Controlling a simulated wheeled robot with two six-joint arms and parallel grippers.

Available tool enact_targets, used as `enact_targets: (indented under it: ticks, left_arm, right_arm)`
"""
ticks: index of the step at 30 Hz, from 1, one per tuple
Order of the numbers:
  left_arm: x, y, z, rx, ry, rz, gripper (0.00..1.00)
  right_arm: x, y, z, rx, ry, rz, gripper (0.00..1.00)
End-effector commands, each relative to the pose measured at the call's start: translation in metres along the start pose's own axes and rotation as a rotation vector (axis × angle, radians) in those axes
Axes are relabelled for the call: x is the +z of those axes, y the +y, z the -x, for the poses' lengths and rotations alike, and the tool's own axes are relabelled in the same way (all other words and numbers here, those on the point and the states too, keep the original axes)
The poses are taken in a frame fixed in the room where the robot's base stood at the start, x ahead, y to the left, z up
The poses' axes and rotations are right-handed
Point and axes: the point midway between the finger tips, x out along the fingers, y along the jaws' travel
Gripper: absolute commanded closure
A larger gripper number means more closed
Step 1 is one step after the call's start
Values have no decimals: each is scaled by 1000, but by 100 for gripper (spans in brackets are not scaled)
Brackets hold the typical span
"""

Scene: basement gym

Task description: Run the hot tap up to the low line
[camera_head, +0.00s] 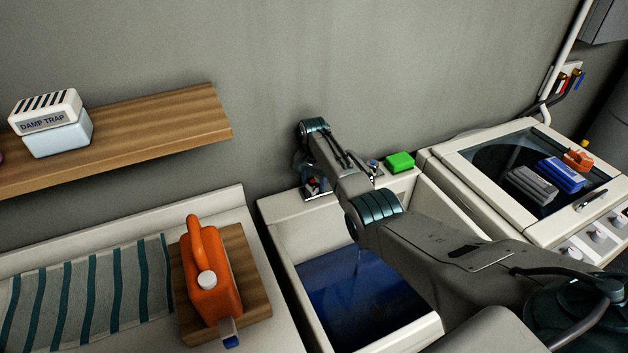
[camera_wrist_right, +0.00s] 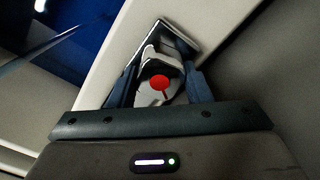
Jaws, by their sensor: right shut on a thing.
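The white sink (camera_head: 280,232) stands against the wall, with dark blue water (camera_head: 345,305) in its basin. The water also shows in the right wrist view (camera_wrist_right: 82,25). The hot tap (camera_wrist_right: 159,83), a pale handle with a red dot, sits between the fingers of my right gripper (camera_wrist_right: 160,72), which is shut on it. In the head view my right gripper (camera_head: 314,188) is at the sink's back ledge, and my forearm crosses over the basin. My arm covers most of the tap and spout. I cannot make out the low line. My left gripper is out of view.
A green sponge-like block (camera_head: 400,161) lies on the ledge. Right is a washer-like machine (camera_head: 465,175) with boxes on top. A wooden shelf (camera_head: 160,122) holds a damp trap.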

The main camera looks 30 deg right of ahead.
Motion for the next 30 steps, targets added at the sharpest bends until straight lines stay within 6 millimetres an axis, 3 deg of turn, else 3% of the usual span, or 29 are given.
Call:
enact_targets:
  ticks: [15, 30]
  left_arm:
    - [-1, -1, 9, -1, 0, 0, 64]
    - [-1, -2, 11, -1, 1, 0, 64]
  right_arm:
    - [0, -3, 2, -3, 3, 436, 78]
    - [0, -4, 2, -3, 5, 599, 78]
